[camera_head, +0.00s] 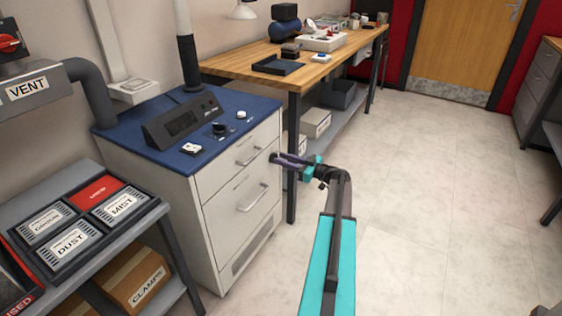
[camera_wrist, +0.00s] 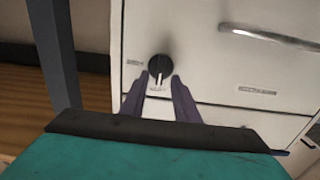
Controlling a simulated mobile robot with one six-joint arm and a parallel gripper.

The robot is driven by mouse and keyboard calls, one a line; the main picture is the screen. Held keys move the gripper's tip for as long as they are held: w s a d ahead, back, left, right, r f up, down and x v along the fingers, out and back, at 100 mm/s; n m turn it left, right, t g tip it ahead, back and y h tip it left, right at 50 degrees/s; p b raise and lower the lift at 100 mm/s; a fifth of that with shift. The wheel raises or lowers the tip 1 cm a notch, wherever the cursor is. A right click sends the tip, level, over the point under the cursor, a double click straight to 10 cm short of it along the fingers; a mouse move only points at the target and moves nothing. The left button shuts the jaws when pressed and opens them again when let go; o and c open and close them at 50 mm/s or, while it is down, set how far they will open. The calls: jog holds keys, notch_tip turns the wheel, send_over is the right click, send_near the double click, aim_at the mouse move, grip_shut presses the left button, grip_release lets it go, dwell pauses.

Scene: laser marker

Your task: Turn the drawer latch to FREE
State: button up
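The drawer latch is a dark round knob (camera_wrist: 160,67) with a pale pointer mark, on the white front of the cabinet (camera_head: 231,172). In the wrist view the pointer aims down the picture, and small labels beside and below the knob are too blurred to read. My gripper (camera_wrist: 160,78) has its two purple fingers apart, one on each side of the knob's lower part; I cannot tell whether they touch it. In the head view my gripper (camera_head: 273,157) is at the upper right of the cabinet front and hides the knob.
A drawer handle (camera_wrist: 268,38) is right of the knob in the wrist view. The cabinet's blue top (camera_head: 185,150) carries a control box (camera_head: 182,120). A wooden workbench (camera_head: 255,68) stands behind, its leg (camera_head: 292,185) close to my gripper. Floor to the right is clear.

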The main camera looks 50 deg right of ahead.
jog(key=shift+w+a, duration=0.1)
jog(key=shift+w, duration=0.25)
